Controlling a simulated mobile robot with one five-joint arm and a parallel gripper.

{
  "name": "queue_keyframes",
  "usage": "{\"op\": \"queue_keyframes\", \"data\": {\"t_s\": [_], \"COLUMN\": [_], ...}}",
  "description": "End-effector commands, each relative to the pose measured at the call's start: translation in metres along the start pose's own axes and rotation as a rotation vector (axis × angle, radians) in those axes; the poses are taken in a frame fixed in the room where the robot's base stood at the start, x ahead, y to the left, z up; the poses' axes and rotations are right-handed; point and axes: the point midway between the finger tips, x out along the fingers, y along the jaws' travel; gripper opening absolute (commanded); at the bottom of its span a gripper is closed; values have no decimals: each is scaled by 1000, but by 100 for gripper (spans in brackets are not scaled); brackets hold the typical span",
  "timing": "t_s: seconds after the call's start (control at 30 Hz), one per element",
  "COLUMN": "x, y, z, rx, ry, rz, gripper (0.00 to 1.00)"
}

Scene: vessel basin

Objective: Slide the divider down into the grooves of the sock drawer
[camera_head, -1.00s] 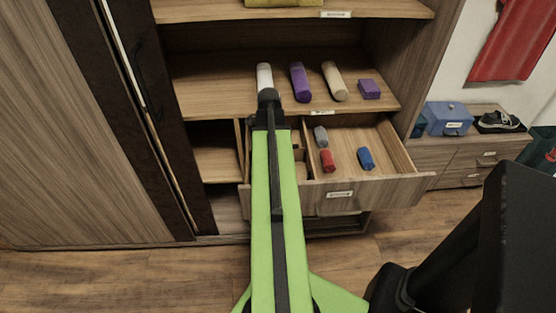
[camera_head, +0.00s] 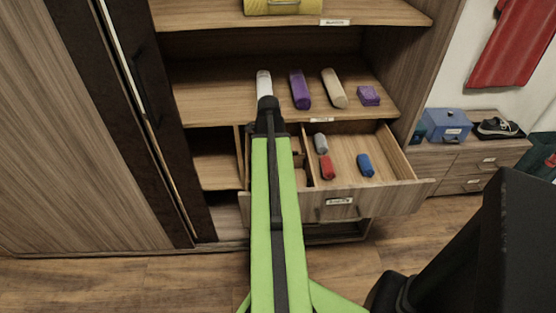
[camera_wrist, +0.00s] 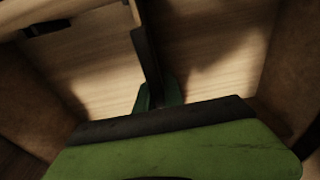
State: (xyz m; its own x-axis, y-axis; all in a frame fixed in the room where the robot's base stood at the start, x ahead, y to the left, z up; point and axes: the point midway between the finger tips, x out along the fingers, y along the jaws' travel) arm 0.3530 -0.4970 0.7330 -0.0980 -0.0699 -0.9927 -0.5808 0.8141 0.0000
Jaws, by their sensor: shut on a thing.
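The sock drawer (camera_head: 395,187) is pulled out, with rolled socks in grey (camera_head: 320,143), red (camera_head: 327,167) and blue (camera_head: 365,165) in its right part. My gripper (camera_wrist: 158,96) is at the middle of the wrist view, shut on a thin dark upright strip, which looks like the divider (camera_wrist: 147,50). Pale wood lies on both sides of the strip. I cannot tell whether the divider's edges sit in the grooves.
The shelf (camera_head: 220,107) above the drawer holds white, purple and beige rolls and a purple block (camera_head: 368,96). A yellow basket (camera_head: 270,6) is on the top shelf. A blue box (camera_head: 446,124) and a shoe (camera_head: 497,127) are on the right cabinet.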

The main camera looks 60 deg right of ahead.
Motion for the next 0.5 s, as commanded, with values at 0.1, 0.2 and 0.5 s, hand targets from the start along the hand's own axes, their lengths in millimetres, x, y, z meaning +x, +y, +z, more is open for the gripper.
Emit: {"op": "queue_keyframes", "data": {"t_s": [0.1, 0.2, 0.5], "x": [-5, -13, -55], "y": [0, 0, 0], "z": [-1, -2, -6], "rx": [0, 0, 0], "ry": [0, 0, 0], "rz": [0, 0, 0], "gripper": [0, 0, 0]}}
